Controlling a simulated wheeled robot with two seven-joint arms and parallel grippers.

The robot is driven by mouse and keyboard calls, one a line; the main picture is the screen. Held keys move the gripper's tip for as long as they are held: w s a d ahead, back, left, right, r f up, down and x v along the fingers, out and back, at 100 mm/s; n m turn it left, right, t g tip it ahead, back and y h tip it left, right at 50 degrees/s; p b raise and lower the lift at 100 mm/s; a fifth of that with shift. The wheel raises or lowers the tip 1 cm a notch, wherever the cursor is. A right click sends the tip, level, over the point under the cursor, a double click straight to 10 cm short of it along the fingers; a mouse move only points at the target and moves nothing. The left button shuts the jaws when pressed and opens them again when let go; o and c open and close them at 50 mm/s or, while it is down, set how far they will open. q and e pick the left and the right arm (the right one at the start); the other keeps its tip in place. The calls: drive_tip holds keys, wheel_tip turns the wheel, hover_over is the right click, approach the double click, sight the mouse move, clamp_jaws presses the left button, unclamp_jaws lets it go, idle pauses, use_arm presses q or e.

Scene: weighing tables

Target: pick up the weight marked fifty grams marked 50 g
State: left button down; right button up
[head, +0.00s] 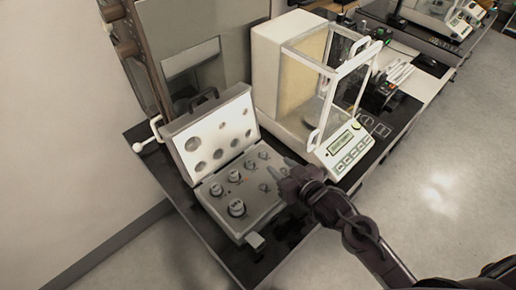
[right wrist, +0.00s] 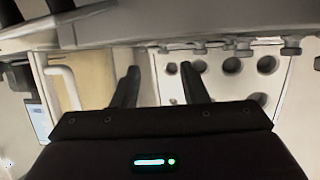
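An open weight case (head: 262,212) lies on the dark table with several metal weights standing in it. The largest weight (head: 237,209) is at the near left. Smaller weights (head: 216,190) run back and to the right. The marks are too small to read, so I cannot tell which is the 50 g one. My right gripper (head: 279,171) is over the right side of the case, fingers pointing left. In the right wrist view (right wrist: 160,85) its fingers are apart with nothing held between them. My left gripper is not in view.
The case's raised lid (head: 212,140) has round recesses and stands behind the weights. A balance with a glass draft shield (head: 318,90) and keypad (head: 350,150) stands close to the right of the case. The table's near edge drops to open floor.

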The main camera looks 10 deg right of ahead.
sight(264, 153)
drive_tip(key=shift+r+p+x, duration=0.25)
drive_tip(key=shift+p+x, duration=0.2)
drive_tip(key=shift+x, duration=0.75)
drive_tip(key=x, duration=0.2)
drive_tip(key=p+x, duration=0.1)
drive_tip(key=shift+w+a, duration=0.3)
drive_tip(key=shift+a, duration=0.15)
drive_tip(key=shift+w+a+f, duration=0.1)
drive_tip(key=shift+w+f, duration=0.05)
drive_tip(key=shift+w, duration=0.15)
clamp_jaws()
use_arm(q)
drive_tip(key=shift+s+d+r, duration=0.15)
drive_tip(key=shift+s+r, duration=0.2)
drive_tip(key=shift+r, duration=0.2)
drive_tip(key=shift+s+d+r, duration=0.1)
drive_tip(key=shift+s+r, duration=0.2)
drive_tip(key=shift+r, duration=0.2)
